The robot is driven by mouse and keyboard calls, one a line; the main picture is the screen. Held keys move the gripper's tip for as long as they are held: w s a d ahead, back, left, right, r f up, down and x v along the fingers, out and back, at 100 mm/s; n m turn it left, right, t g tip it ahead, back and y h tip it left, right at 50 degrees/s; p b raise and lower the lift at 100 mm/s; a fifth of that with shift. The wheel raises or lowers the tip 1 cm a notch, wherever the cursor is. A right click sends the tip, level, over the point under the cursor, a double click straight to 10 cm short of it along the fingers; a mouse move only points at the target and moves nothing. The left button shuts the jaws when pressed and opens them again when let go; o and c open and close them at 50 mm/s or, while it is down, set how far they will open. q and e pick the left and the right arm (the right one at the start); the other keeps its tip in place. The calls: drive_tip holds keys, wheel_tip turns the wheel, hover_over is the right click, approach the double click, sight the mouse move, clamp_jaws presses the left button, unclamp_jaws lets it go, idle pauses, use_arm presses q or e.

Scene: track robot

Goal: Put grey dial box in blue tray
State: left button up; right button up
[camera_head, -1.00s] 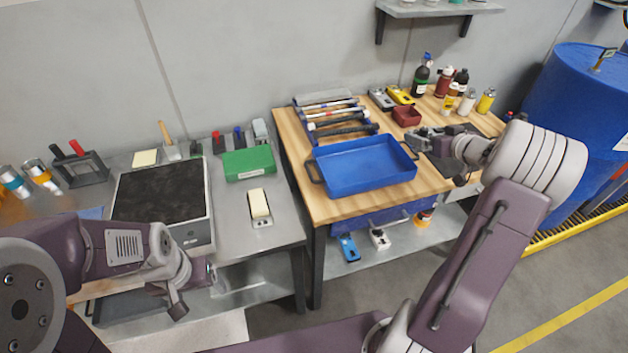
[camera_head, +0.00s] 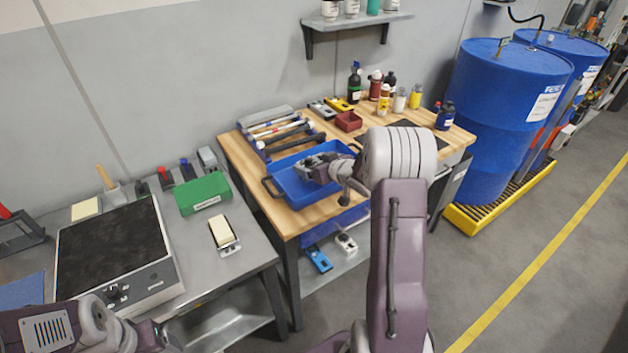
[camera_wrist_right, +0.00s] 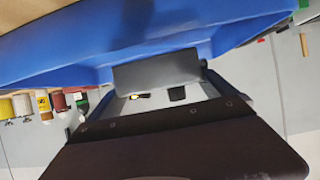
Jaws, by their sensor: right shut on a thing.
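The blue tray (camera_head: 328,202) lies on the wooden-topped bench; my right arm partly covers it. The tray (camera_wrist_right: 60,45) spans the upper part of the right wrist view, close to the held box. I cannot tell whether the box touches the tray. My left arm shows at the lower left of the head view; its jaws cannot be made out.
A rack of tools (camera_head: 275,130) stands behind the tray, with a red bin (camera_head: 349,121) and several bottles at the back right. A green box (camera_head: 203,193) and a black-topped plate (camera_head: 115,255) are on the left metal bench. Blue drums (camera_head: 505,110) stand at right.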

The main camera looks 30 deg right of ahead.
drive_tip(key=shift+a, duration=0.25)
wheel_tip(320, 180, down, 4)
drive_tip(key=shift+b, duration=0.7)
drive_tip(key=shift+w+f, duration=0.1)
drive_tip(key=o, duration=1.4)
drive_tip(key=shift+f, duration=0.15)
drive_tip(key=shift+o, duration=0.2)
drive_tip(key=shift+r, duration=0.35)
drive_tip(key=p+v, duration=0.1)
drive_tip(key=v, duration=1.1)
drive_tip(key=shift+f+p, duration=0.1)
drive_tip(key=shift+p, duration=0.3)
